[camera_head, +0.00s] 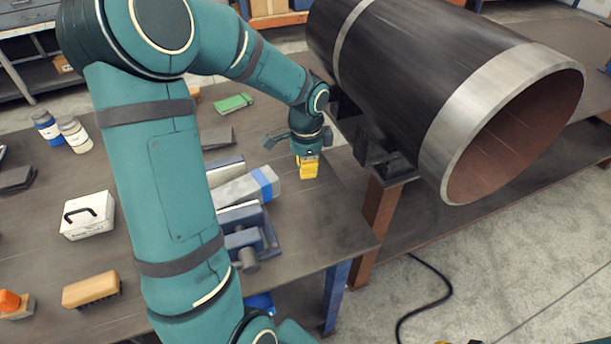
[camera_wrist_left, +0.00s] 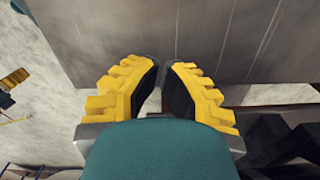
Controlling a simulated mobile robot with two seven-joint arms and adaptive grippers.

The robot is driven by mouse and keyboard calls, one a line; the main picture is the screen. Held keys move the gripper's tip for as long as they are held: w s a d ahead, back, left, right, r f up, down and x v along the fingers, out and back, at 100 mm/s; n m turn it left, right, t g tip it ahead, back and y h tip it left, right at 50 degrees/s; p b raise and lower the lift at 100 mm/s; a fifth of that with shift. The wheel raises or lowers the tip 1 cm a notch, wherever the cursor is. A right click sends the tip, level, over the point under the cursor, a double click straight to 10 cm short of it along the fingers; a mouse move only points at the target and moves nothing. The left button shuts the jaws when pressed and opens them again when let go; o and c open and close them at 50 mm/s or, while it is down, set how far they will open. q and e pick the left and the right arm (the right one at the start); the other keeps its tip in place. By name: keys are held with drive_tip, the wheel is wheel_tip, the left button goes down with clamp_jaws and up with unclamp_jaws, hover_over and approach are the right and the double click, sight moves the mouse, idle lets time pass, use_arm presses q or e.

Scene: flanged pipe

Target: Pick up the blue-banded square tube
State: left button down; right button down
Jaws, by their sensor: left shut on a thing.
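The blue-banded square tube (camera_head: 232,192) is a light grey bar with a blue band near its right end. It lies at the blue-grey vise (camera_head: 240,217) on the workbench, partly behind my left arm. My left gripper (camera_head: 308,174) points down just right of the tube's end, with a small space between them in the picture. Its yellow fingers are drawn close together in the left wrist view (camera_wrist_left: 161,88). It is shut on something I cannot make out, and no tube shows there. Small yellow bits at the head view's bottom edge may be my right gripper (camera_head: 474,342).
A large dark pipe (camera_head: 400,70) with a bare metal end rests on supports right of my left gripper. The workbench (camera_head: 330,225) also holds a white box (camera_head: 88,215), a brush (camera_head: 91,289), jars (camera_head: 73,132) and a green item (camera_head: 233,103). The bench's right front corner is clear.

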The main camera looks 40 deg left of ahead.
use_arm(q)
drive_tip(key=c, duration=1.5)
unclamp_jaws()
drive_tip(key=shift+r, duration=0.5)
drive_tip(key=shift+c, duration=0.2)
drive_tip(key=o, duration=0.5)
drive_tip(key=shift+r, duration=0.2)
drive_tip(key=o, duration=0.6)
drive_tip(key=shift+s+a+r+n+p, duration=0.1)
drive_tip(key=shift+s+r+n+p, duration=0.1)
drive_tip(key=shift+n+p, duration=0.2)
drive_tip(key=shift+c, duration=0.2)
drive_tip(key=shift+o, duration=0.3)
drive_tip(key=shift+a+r+n+p, duration=0.2)
drive_tip(key=shift+n+p, duration=0.2)
drive_tip(key=shift+n, duration=0.4)
wheel_tip(320, 180, up, 8)
drive_tip(key=m+p, duration=1.5)
drive_tip(key=m, duration=1.9)
hover_over(253, 181)
wheel_tip(253, 181, down, 8)
drive_tip(key=shift+w+a+r+b, duration=0.1)
drive_tip(key=shift+w+b, duration=0.05)
drive_tip(key=shift+b, duration=0.5)
drive_tip(key=shift+f, duration=2.75)
use_arm(e)
wheel_tip(253, 181, up, 16)
drive_tip(key=w, duration=0.2)
drive_tip(key=shift+d+t, duration=0.4)
drive_tip(key=shift+d, duration=0.05)
